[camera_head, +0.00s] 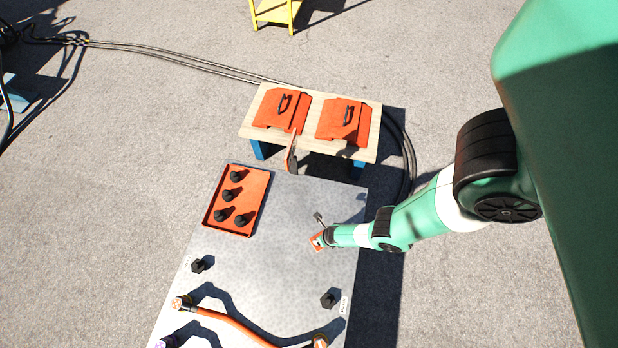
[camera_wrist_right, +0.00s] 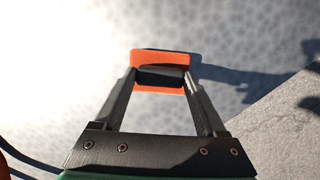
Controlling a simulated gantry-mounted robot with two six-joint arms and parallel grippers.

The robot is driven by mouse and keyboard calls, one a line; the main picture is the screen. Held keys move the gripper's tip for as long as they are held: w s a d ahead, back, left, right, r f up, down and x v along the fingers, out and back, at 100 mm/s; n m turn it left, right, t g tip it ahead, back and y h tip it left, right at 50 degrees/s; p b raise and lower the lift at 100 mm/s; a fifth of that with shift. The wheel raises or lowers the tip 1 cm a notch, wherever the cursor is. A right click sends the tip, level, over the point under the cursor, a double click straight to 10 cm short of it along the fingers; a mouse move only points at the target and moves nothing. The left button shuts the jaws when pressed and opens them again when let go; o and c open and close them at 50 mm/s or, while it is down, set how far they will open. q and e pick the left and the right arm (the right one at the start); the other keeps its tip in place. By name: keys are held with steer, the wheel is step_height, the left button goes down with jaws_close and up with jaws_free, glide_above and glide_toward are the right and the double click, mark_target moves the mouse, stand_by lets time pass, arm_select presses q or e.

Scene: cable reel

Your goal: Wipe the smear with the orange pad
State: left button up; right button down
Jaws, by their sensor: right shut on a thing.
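My right gripper (camera_head: 322,236) reaches in from the right over the grey metal table (camera_head: 278,225). It is shut on the orange pad (camera_head: 316,242). In the right wrist view the pad (camera_wrist_right: 164,57) shows orange around a dark grip, which sits between the two fingertips (camera_wrist_right: 161,77). The pad casts a shadow on the table to its right; I cannot tell whether it touches the surface. I cannot make out the smear in either view. My left gripper is not in view.
An orange tray (camera_head: 263,207) with several black knobs lies at the table's back left. Black fittings (camera_head: 329,298) and an orange cable (camera_head: 232,325) are at the front. Behind stands a wooden bench (camera_head: 312,112) with two orange handled plates. An upright orange piece (camera_head: 291,152) stands between.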

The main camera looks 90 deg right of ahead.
steer(key=shift+h, duration=0.3)
steer(key=r, duration=0.1)
steer(key=d+r+p, duration=0.2)
steer(key=r, duration=0.1)
steer(key=shift+w, duration=0.25)
steer(key=shift+a+r+p, duration=0.15)
steer(key=shift+r+p, duration=0.5)
steer(key=shift+p, duration=0.2)
step_height(320, 180, up, 2)
steer(key=p, duration=0.2)
steer(key=shift+r+p, duration=0.25)
steer(key=shift+p, duration=0.05)
